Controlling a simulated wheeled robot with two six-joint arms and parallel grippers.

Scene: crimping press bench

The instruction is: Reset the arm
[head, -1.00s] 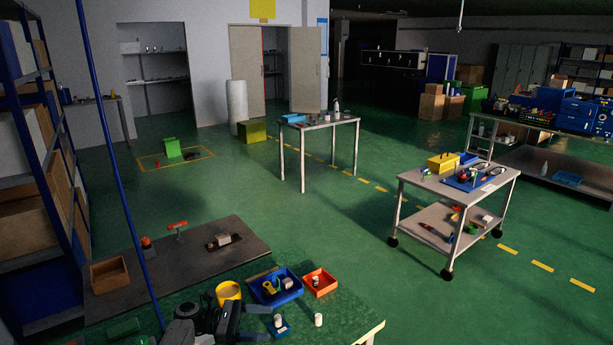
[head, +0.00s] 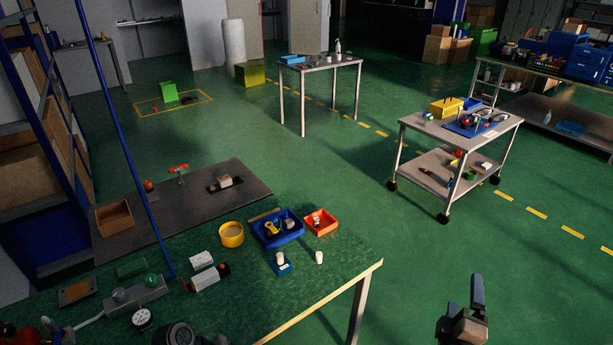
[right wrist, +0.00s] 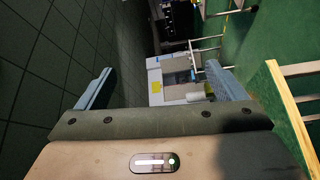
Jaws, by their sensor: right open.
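My right gripper (head: 473,300) shows at the lower right of the head view, in front of the bench and over the green floor. It is apart from the bench and its items. In the right wrist view its two fingers (right wrist: 160,82) stand wide apart with nothing between them. My left gripper does not show clearly in any view.
The green bench (head: 300,290) has a light front edge. On it are a yellow ring-shaped container (head: 231,235), a blue tray (head: 268,240), an orange tray (head: 333,226), and a grey box with a green button (head: 140,297). A trolley (head: 408,120) stands beyond; floor between is clear.

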